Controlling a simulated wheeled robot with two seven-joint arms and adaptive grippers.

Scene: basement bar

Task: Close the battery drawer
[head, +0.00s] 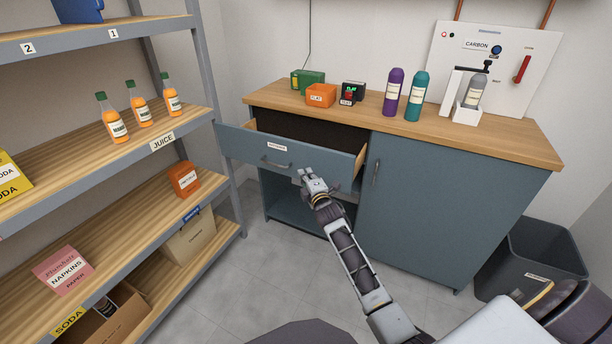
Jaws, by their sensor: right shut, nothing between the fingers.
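The battery drawer (285,154) is a blue-grey drawer pulled out from the left part of the wood-topped cabinet (455,190). It has a small label and a dark handle (277,163) on its front, and its inside looks dark. My right gripper (309,176) is shut and empty. It is in front of the drawer's lower edge, right of the handle; I cannot tell whether it touches the drawer. My left gripper is not in view.
An open space with a shelf (290,208) lies below the drawer. Orange (321,95), green and black boxes and two bottles stand on the cabinet top. A shelving rack (75,160) is close on the left. A grey bin (530,258) stands at the right. Grey floor is free in front.

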